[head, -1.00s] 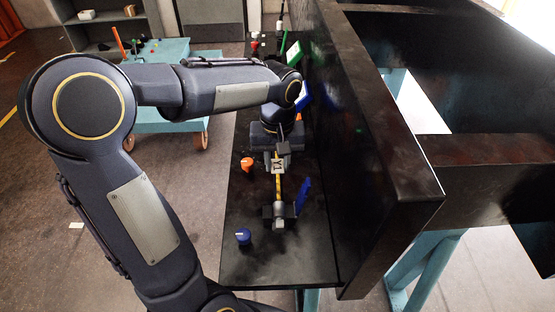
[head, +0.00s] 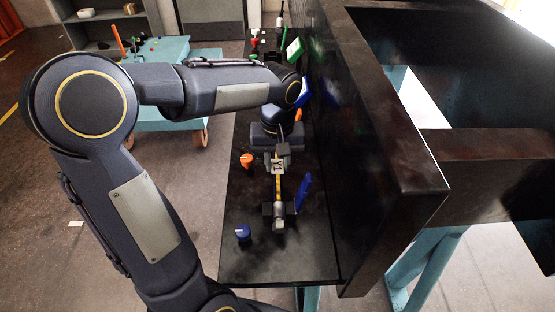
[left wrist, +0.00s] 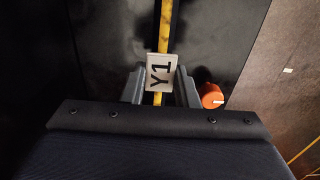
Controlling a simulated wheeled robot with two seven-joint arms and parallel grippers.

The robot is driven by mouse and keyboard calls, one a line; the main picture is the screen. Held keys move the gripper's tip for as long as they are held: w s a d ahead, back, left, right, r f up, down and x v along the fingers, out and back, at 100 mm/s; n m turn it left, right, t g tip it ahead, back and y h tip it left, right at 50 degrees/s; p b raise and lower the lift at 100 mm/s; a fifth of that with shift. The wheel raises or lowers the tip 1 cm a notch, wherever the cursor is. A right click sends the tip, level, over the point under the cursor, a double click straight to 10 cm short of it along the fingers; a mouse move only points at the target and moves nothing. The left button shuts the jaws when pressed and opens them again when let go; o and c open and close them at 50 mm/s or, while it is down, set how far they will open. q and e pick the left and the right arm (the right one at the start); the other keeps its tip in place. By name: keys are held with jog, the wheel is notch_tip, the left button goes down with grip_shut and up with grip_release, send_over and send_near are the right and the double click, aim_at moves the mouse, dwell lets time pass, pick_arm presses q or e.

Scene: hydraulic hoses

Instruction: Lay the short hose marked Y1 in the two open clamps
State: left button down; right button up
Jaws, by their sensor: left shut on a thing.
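The short hose (head: 278,190) has a yellow stripe and a white tag marked Y1 (head: 278,165). It runs toward the front of the dark shelf, with its grey metal near end (head: 279,224) at a dark block-like clamp (head: 267,209). A blue flap (head: 303,194) stands upright beside that end. My left gripper (head: 278,154) is shut on the hose at the tag. In the left wrist view its fingers (left wrist: 160,90) flank the Y1 tag (left wrist: 162,73), and the yellow stripe (left wrist: 165,25) runs up from it. The far end and other clamp are hidden. My right gripper is not in view.
An orange cap (head: 247,161) and a blue cap (head: 243,233) stand left of the hose on the shelf (head: 270,268). A tall dark wall (head: 370,170) rises close on the right. A teal cart (head: 170,115) stands at the back left.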

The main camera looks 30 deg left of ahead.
aim_at(277, 165)
pick_arm(q)
jog(key=shift+f+b, duration=0.6)
jog(key=shift+f, duration=0.3)
jog(key=c, duration=1.1)
grip_release()
jog(key=shift+o, duration=0.2)
jog(key=shift+r, duration=0.1)
notch_tip(277, 165, up, 8)
jog(key=shift+f, duration=0.1)
jog(key=shift+f, duration=0.1)
